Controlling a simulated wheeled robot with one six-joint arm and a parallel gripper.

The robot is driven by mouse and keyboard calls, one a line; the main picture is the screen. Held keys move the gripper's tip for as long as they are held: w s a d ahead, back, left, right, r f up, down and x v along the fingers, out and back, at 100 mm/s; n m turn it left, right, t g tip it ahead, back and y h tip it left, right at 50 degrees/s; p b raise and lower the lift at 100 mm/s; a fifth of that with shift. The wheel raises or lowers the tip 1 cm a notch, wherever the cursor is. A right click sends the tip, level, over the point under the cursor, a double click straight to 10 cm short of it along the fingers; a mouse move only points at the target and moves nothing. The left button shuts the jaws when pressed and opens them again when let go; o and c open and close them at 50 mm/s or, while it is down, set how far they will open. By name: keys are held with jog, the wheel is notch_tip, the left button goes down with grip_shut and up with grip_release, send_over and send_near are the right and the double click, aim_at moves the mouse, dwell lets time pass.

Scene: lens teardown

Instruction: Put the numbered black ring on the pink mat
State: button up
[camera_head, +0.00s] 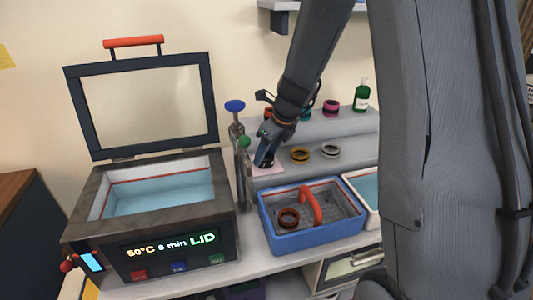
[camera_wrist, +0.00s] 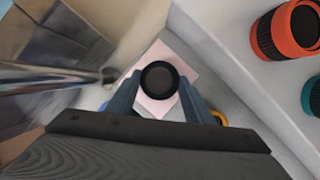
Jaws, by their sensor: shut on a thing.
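My gripper (camera_head: 266,152) points down over the pink mat (camera_head: 277,168) on the shelf behind the blue basket. In the wrist view its two fingers (camera_wrist: 160,98) are shut on the black ring (camera_wrist: 159,65), one on each side. The ring also shows as a dark shape under the fingers in the head view (camera_head: 267,163). Behind it in the wrist view lies the pink mat (camera_wrist: 183,54). I cannot tell whether the ring touches the mat, and no numbers are readable on it.
A metal stand (camera_head: 242,178) rises close to the left of the mat. The blue basket (camera_head: 310,239) holds a brown ring (camera_head: 289,217). The open-lidded bath (camera_head: 150,225) stands left.

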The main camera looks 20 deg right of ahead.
jog(key=o, duration=1)
jog(key=shift+f, duration=0.1)
jog(key=shift+o, duration=0.2)
jog(key=v, duration=1.2)
jog(key=s+a+f+n+g+h, duration=0.1)
jog(key=s+f+n, duration=0.4)
jog(key=s+n, duration=0.5)
jog(key=s+a+f+n+g+h, duration=0.1)
jog(key=s+f+n, duration=0.4)
jog(key=s+n, duration=0.5)
jog(key=n, duration=0.9)
jog(key=shift+s+a+g+b, duration=0.25)
jog(key=shift+a+g+b, duration=0.05)
jog(key=shift+a+b, duration=0.05)
